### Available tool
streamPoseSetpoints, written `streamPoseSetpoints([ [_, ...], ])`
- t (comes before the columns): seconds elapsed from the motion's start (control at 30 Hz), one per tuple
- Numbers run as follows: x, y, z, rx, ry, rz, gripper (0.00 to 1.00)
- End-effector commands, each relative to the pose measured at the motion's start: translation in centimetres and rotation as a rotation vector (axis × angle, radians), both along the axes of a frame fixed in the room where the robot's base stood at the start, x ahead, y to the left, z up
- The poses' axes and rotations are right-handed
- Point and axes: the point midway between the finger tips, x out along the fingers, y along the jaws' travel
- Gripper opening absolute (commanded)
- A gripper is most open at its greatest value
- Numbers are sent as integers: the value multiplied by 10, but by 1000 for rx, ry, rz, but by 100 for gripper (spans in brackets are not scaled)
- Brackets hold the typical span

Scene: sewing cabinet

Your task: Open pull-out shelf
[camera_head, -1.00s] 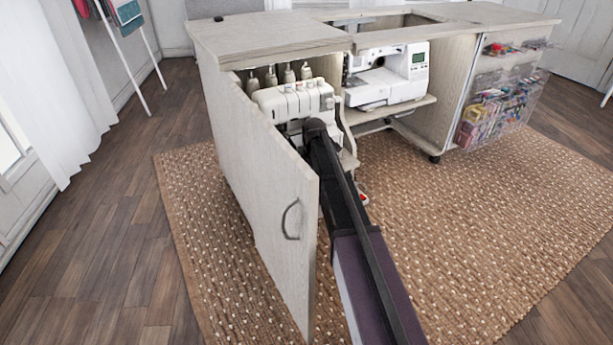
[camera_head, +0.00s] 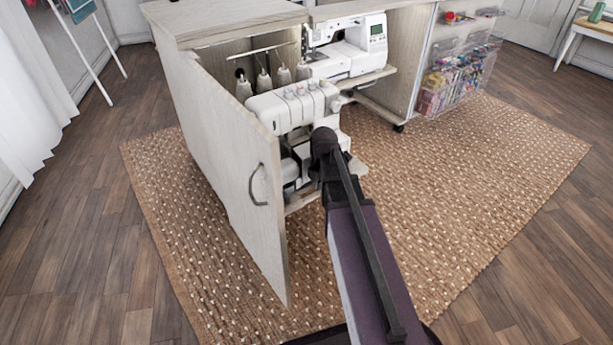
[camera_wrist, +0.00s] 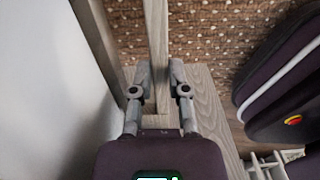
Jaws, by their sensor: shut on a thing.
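The pull-out shelf (camera_head: 302,204) carries a white overlock machine (camera_head: 292,108) and stands partly out of the left cabinet bay. In the wrist view, my gripper (camera_wrist: 159,88) is shut on a narrow upright wooden piece (camera_wrist: 157,45) of the shelf, with a finger on each side. The flat shelf board (camera_wrist: 207,108) shows beside and below it. In the head view my arm hides the fingers and their grip. The cabinet door (camera_head: 225,160) with its dark curved handle (camera_head: 258,185) stands open to the left of the shelf.
The open door is close along the left of my arm. A white sewing machine (camera_head: 347,45) sits on another shelf at the back. Clear pockets of supplies (camera_head: 458,75) hang on the right door. The woven rug (camera_head: 480,170) to the right is free.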

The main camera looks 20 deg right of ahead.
Motion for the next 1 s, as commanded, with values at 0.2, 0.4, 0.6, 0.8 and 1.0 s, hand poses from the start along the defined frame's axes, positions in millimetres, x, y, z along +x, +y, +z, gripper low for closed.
streamPoseSetpoints([
  [0.2, -34, -11, 0, -6, -3, 0, 0],
  [0.4, -43, -15, 0, -6, -4, 1, 0],
  [0.6, -43, -15, 0, -7, -4, 2, 0],
  [0.8, -43, -15, 0, -7, -4, 2, 36],
  [1.0, -43, -14, 0, -5, -4, 3, 56],
])
